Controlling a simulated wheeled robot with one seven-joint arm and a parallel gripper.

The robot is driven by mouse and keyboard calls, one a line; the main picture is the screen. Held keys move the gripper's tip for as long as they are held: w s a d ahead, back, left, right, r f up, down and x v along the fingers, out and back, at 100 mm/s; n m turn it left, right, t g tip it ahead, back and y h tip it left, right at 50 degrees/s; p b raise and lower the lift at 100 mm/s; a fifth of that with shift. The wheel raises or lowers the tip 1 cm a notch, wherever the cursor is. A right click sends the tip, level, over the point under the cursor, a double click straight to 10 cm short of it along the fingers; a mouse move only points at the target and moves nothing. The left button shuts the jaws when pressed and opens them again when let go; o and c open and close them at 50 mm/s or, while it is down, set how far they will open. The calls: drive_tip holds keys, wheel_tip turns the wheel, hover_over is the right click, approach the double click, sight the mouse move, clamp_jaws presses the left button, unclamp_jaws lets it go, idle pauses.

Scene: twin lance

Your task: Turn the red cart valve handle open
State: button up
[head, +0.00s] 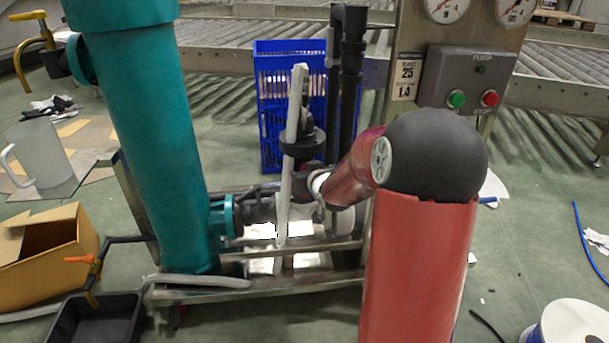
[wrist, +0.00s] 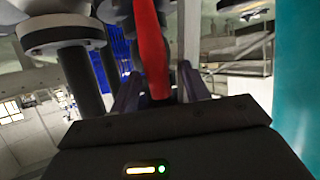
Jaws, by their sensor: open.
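The red valve handle (wrist: 151,48) shows in the wrist view as a long red bar. It comes down from the top edge, and its lower end is between the two fingers of my gripper (wrist: 160,88). The fingers stand apart on either side of it; I cannot tell whether either touches it. In the head view my red arm reaches down-left to the cart's piping, and the handle and fingertips are mostly hidden there. The cart (head: 200,293) is a metal frame carrying a tall teal cylinder (head: 150,140).
A grey pipe (head: 292,150) rises close to my wrist, and dark pipes (head: 351,90) stand behind. A blue crate (head: 275,110) is behind the cart. A pump box (head: 465,80) stands to the right. A cardboard box (head: 62,248) and black tray (head: 95,318) lie at left.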

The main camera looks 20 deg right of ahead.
drive_tip(key=p+v, duration=0.2)
drive_tip(key=v, duration=0.5)
drive_tip(key=shift+s, duration=0.35)
drive_tip(key=shift+a+r, duration=0.1)
drive_tip(key=shift+r, duration=0.05)
drive_tip(key=s+a+r+g+p, duration=0.2)
drive_tip(key=s+a+r, duration=0.3)
drive_tip(key=s, duration=0.4)
drive_tip(key=s+a+r+g+p, duration=0.3)
drive_tip(key=s+a+r+p, duration=0.1)
drive_tip(key=s, duration=0.5)
drive_tip(key=s+a+r+g+y+p, duration=0.1)
drive_tip(key=s+a+r, duration=0.4)
drive_tip(key=s, duration=0.5)
drive_tip(key=r+g+p, duration=0.1)
drive_tip(key=p, duration=0.1)
drive_tip(key=shift+a+r+n+g+p, duration=0.25)
drive_tip(key=shift+a+n+g+p, duration=0.15)
